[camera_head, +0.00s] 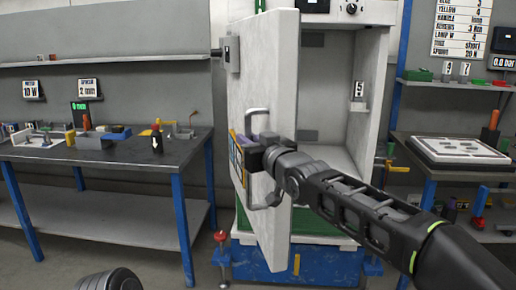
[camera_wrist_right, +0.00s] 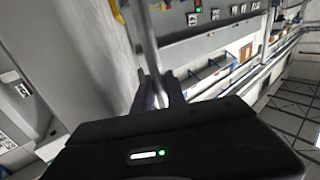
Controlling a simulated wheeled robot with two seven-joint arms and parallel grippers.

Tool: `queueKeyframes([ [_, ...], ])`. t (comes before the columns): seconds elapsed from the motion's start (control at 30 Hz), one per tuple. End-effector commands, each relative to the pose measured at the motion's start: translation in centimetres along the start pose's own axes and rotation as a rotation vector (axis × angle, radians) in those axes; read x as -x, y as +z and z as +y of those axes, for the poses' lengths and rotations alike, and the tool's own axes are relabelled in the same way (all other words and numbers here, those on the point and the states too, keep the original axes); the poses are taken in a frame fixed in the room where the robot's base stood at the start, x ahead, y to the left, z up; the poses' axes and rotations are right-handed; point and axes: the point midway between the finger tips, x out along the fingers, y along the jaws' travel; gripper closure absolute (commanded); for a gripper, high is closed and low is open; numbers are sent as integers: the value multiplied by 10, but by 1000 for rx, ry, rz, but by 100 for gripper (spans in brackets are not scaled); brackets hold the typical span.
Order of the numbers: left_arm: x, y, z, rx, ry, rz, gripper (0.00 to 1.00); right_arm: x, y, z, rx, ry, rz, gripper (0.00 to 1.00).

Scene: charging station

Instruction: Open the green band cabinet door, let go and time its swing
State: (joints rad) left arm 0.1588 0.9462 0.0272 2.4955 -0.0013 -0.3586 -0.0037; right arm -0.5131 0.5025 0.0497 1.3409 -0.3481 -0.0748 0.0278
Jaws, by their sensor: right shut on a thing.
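The white cabinet door (camera_head: 268,65) stands open, swung out toward me, so the grey-white interior (camera_head: 335,110) with a small numbered tag shows to its right. A green band (camera_head: 312,222) runs along the cabinet's lower part, partly hidden by my arm and the door. A metal bar handle (camera_head: 264,203) is on the door's left face. My right gripper (camera_head: 258,148) is shut on the handle's middle. In the right wrist view the handle bar (camera_wrist_right: 149,38) runs between the fingers (camera_wrist_right: 158,92). My left gripper is not in view.
A dark workbench (camera_head: 110,155) with small parts stands at left. A second bench with a white tray (camera_head: 455,150) stands at right. A blue base (camera_head: 330,266) sits under the cabinet, with a red knob (camera_head: 221,237) by its left corner. Floor between left bench and cabinet is partly clear.

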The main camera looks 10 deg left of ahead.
Motion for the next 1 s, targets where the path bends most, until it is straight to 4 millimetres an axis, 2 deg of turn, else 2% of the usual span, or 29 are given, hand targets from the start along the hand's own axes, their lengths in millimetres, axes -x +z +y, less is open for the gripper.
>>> queueKeyframes([
  [0.37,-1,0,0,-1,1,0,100,-1,-4,0,1,3,7,100],
  [0.4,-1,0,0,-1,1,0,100,-1,-4,0,1,3,7,83],
  [0.67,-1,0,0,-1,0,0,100,-1,-2,0,0,2,4,62],
  [1.0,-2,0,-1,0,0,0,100,2,-1,-1,0,1,2,62],
])
